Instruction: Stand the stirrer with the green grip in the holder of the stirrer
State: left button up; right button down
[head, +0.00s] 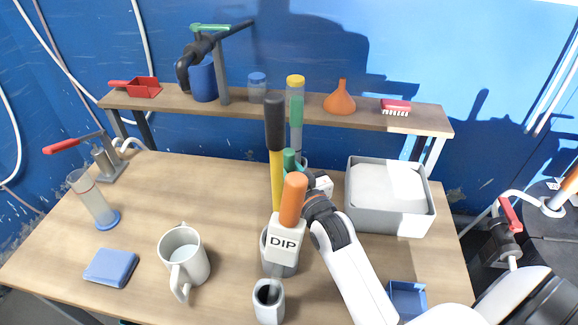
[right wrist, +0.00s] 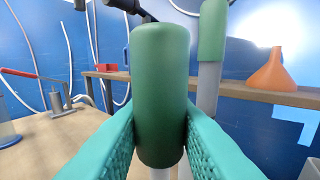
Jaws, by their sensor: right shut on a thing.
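My right gripper (right wrist: 160,150) is shut on the green grip (right wrist: 160,95) of a stirrer, which stands about upright between the teal fingers. In the head view this green grip (head: 289,160) shows just above the orange handle, near the middle of the table. The stirrer's lower part is hidden there by the orange handle and the DIP label; a short piece of pale shaft shows under the grip in the right wrist view. I cannot tell which vessel is the stirrer's holder. My left gripper is not in view.
An orange-handled tool (head: 292,198) labelled DIP and a black-and-yellow tool (head: 276,150) stand close by. A small grey cup (head: 269,312) is in front. Another green-topped rod (head: 297,112) stands behind. A white mug (head: 197,262) is left; a grey bin (head: 400,224) is right.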

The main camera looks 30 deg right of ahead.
jog(key=c, duration=1.1)
grip_release()
jog(key=s+b, duration=0.2)
jog(key=s, duration=1)
jog(key=shift+a, duration=0.35)
